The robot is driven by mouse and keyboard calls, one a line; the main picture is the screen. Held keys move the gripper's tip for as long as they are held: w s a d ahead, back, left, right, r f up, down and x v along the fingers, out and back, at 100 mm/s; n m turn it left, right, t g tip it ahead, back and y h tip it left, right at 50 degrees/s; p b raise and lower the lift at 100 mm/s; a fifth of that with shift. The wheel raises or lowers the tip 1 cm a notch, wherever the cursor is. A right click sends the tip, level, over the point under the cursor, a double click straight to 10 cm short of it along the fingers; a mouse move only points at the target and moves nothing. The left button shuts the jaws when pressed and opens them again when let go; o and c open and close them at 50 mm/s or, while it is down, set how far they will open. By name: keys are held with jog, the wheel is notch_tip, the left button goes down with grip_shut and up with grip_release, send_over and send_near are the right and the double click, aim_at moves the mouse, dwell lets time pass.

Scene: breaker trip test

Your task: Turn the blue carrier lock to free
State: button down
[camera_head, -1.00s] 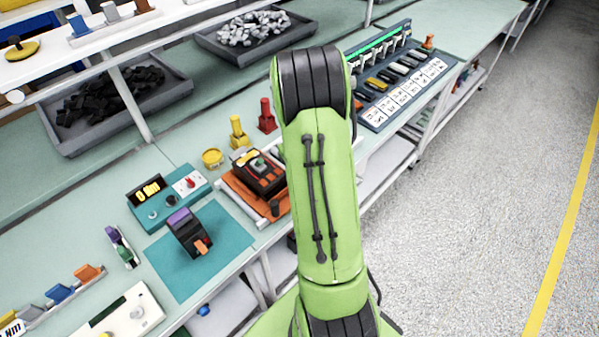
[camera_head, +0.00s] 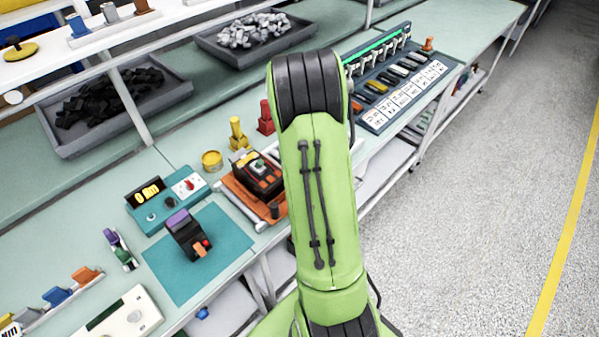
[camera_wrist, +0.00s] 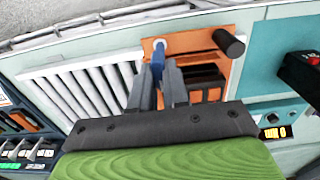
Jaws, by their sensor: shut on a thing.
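The blue carrier lock (camera_wrist: 158,52) shows in the wrist view as a slim upright blue piece at the edge of the orange carrier (camera_wrist: 236,78). My gripper (camera_wrist: 158,72) has its two grey fingers on either side of the lock and is shut on it. The lock's lower part is hidden between the fingers, so its exact angle is hard to tell. In the head view the orange carrier (camera_head: 233,190) holds a dark breaker (camera_head: 262,181). My green arm hides the gripper and the lock there.
A black knob (camera_wrist: 228,42) stands close to the right of my fingers. Left of the carrier lie a teal mat (camera_head: 165,262) with another dark breaker (camera_head: 184,232) and a teal meter box (camera_head: 152,200). Yellow and red posts stand behind. The floor at right is clear.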

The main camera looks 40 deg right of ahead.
jog(key=c, duration=1.1)
grip_release()
notch_tip(320, 180, up, 16)
jog(key=shift+f+p, duration=0.1)
jog(key=shift+p, duration=0.9)
